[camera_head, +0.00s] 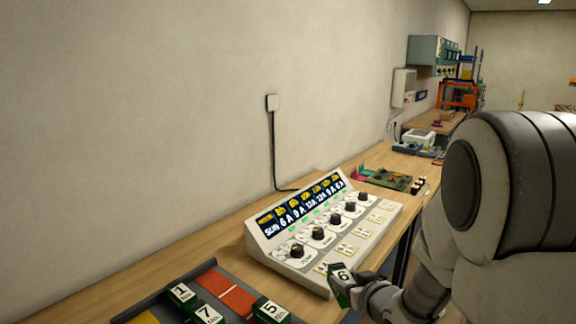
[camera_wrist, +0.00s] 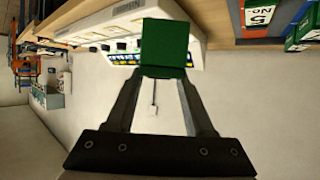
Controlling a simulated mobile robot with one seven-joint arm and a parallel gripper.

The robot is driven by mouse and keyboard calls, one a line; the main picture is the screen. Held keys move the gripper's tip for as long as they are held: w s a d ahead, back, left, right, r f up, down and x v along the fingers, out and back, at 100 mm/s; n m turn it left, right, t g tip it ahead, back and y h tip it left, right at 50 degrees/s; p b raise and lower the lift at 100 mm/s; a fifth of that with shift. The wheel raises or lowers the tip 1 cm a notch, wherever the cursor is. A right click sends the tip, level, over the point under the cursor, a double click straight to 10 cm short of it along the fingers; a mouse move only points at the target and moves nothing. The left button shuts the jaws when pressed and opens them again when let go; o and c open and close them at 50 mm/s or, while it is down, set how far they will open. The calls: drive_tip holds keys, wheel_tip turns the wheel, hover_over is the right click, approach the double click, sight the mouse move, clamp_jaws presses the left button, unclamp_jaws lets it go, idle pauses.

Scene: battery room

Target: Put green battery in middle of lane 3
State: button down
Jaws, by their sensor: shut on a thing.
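My gripper (camera_wrist: 163,80) is shut on a green battery (camera_wrist: 165,44), with the battery between its fingertips in the wrist view. In the head view the held green battery (camera_head: 342,284) shows a white label with a 6. It is in front of the control panel's lower edge, off to the right of the tray. The dark tray (camera_head: 206,266) at the bottom left has coloured lanes, among them a red one (camera_head: 238,301) and a yellow one (camera_head: 145,318). Batteries marked 1 (camera_head: 181,293), 7 (camera_head: 207,314) and 5 (camera_head: 271,311) are in it. The tray's near part is cut off, and I cannot tell which lane is lane 3.
A sloped white control panel (camera_head: 385,232) with black knobs and a display stands on the wooden bench (camera_head: 225,224), right of the tray. A green circuit board (camera_head: 388,179) lies farther back. The bench behind the tray is clear up to the wall.

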drive_tip(key=f+m+h, duration=0.1)
drive_tip(key=f, duration=0.2)
drive_tip(key=w+f+m+h, duration=0.1)
drive_tip(key=f, duration=0.2)
drive_tip(key=f+h, duration=0.1)
drive_tip(key=f, duration=0.2)
drive_tip(key=shift+w+d+m, duration=0.15)
drive_tip(key=shift+d+m, duration=0.1)
drive_tip(key=shift+m, duration=0.15)
